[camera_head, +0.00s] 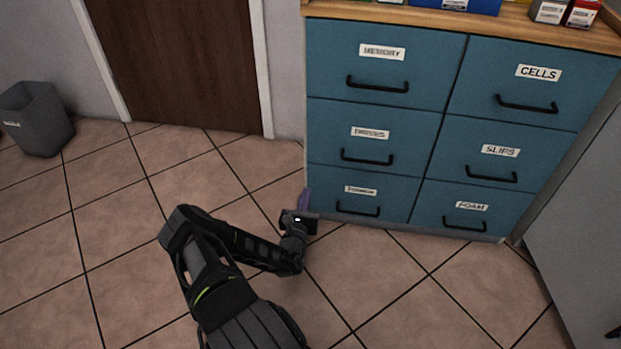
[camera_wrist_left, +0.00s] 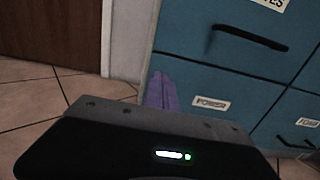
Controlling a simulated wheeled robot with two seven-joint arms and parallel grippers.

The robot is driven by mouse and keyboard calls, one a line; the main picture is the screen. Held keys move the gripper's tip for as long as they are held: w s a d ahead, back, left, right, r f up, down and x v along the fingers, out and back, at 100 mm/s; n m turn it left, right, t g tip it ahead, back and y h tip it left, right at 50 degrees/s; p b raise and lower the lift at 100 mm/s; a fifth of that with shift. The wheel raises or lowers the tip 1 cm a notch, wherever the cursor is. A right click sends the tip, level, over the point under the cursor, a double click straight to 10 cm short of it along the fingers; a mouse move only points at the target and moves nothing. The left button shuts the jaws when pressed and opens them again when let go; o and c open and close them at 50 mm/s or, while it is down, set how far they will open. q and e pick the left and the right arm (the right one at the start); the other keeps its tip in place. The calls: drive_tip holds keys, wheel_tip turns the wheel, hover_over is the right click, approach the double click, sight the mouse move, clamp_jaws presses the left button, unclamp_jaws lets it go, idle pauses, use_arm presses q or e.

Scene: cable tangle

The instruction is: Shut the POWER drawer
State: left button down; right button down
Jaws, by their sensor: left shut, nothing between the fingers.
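The POWER drawer (camera_head: 335,199) is the bottom left drawer of a blue cabinet. Its label is blurred in the head view but reads POWER in the left wrist view (camera_wrist_left: 210,103). Its front looks flush with the drawers around it, with no visible gap. Its dark handle (camera_head: 358,211) is low on the front. My left gripper (camera_head: 305,199) is low, at the cabinet's left front edge beside this drawer. Its purple fingers, also in the left wrist view (camera_wrist_left: 161,90), are shut and empty. I cannot tell whether they touch the cabinet. My right gripper is out of view.
The other drawers, such as CELLS (camera_head: 513,80), SLIPS (camera_head: 497,165) and FOAM (camera_head: 462,205), look shut. Boxes stand on the wooden top (camera_head: 420,20). A grey bin (camera_head: 38,120) stands far left near a brown door (camera_head: 180,60). The tiled floor before the cabinet is clear.

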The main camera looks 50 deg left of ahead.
use_arm(q)
drive_tip(key=v, duration=0.4)
drive_tip(key=shift+p, duration=0.4)
